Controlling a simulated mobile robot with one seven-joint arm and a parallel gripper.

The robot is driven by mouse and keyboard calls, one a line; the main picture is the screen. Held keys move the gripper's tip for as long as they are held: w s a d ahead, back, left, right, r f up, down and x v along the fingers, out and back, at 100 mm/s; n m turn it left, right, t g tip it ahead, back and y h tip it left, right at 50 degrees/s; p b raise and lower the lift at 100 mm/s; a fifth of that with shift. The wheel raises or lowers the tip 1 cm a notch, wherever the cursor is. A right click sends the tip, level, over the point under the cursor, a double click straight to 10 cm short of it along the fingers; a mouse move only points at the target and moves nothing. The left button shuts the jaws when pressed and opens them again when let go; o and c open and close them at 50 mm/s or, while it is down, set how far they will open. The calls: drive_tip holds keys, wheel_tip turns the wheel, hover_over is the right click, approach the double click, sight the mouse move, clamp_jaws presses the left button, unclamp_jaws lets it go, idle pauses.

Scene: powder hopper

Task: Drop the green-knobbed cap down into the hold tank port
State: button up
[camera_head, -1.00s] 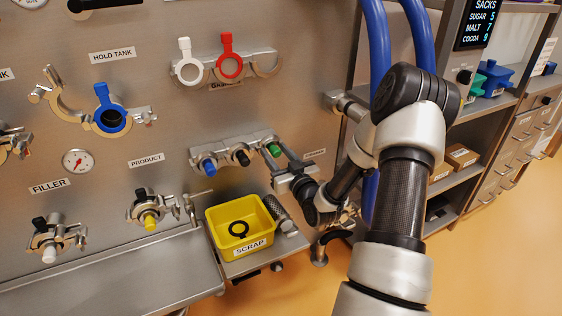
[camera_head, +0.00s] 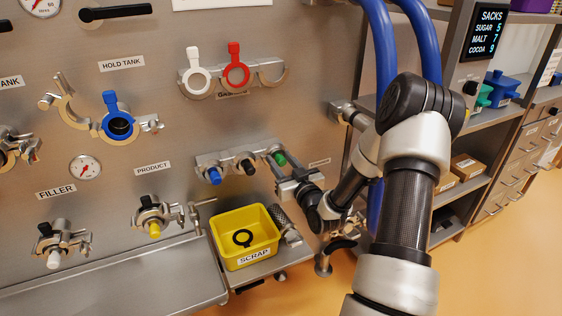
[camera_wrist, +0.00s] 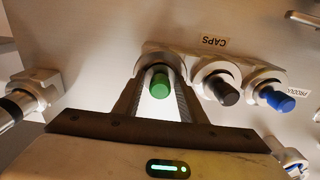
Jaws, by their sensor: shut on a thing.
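The green-knobbed cap (camera_head: 279,159) sits at the right end of the caps rack (camera_head: 228,162). It also shows in the wrist view (camera_wrist: 161,84), between the fingers. My gripper (camera_head: 281,161) is shut on this cap, which is still at its rack place. In the wrist view my gripper (camera_wrist: 160,82) reaches forward with one finger on each side of the green knob. The hold tank port (camera_head: 120,126) is at the upper left under the HOLD TANK label. Its clamp hangs open and a blue gasket ring sits on it around the dark opening.
The blue-knobbed cap (camera_head: 214,176) and black-knobbed cap (camera_head: 248,167) sit beside the green one on the rack. A yellow scrap bin (camera_head: 246,241) with a black ring inside stands below. White and red gaskets (camera_head: 237,72) hang above. Blue hoses (camera_head: 384,60) run at the right.

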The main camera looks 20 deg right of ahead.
sight(282, 158)
drive_tip(key=shift+w+r+p, duration=0.1)
drive_tip(key=shift+r+p, duration=1.05)
drive_tip(key=shift+r, duration=1.45)
drive_tip(key=shift+s+f, duration=0.1)
drive_tip(key=shift+s, duration=0.3)
drive_tip(key=s+b, duration=0.1)
drive_tip(key=s, duration=0.7)
drive_tip(key=shift+s+d, duration=0.15)
